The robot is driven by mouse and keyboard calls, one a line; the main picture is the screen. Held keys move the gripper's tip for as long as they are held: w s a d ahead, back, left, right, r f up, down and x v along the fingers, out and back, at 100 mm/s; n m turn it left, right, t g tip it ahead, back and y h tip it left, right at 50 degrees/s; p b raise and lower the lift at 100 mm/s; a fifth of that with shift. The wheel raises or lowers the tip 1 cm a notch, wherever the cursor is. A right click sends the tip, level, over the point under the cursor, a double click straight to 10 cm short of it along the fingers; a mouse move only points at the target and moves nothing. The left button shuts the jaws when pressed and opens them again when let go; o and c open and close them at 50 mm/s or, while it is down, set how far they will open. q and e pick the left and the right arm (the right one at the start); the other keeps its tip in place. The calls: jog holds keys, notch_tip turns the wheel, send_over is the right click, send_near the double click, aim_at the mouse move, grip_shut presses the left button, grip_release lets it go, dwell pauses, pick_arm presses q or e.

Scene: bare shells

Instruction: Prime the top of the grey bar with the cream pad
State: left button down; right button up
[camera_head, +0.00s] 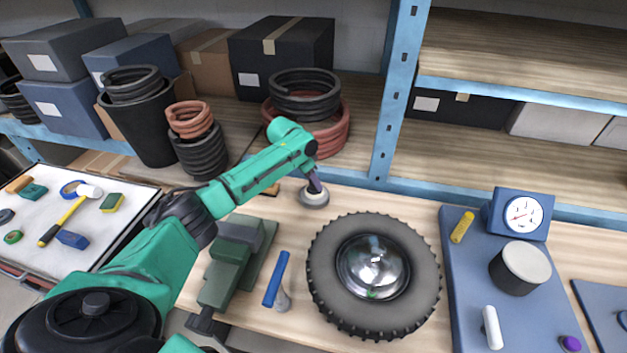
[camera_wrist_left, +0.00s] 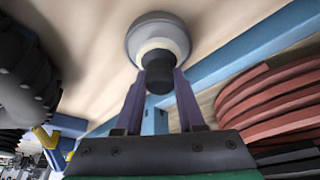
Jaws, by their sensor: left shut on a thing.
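My left gripper (camera_head: 316,187) reaches over the back of the wooden bench. Its purple fingers, also in the left wrist view (camera_wrist_left: 160,88), are shut on the black knob of a round pad (camera_head: 313,198). In the left wrist view the pad (camera_wrist_left: 158,32) is a grey disc with a cream collar around the knob. In the head view it is low over the bench, behind the tyre; I cannot tell whether it touches the wood. I cannot make out a separate grey bar for certain. My right gripper is not in view.
A tyre with a shiny hub (camera_head: 325,285) lies on the bench beside a blue-handled tool (camera_head: 276,280). A blue board (camera_head: 462,300) at right carries a gauge (camera_head: 522,215) and a cylinder (camera_head: 520,268). A blue shelf post (camera_head: 400,90) and red coils (camera_head: 330,138) stand behind.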

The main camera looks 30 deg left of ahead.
pick_arm(q)
jog(key=shift+r+p, duration=0.45)
jog(key=shift+r, duration=0.35)
notch_tip(320, 180, up, 2)
jog(key=shift+r+p, duration=0.15)
jog(key=shift+p, duration=0.2)
jog(key=shift+r, duration=1.15)
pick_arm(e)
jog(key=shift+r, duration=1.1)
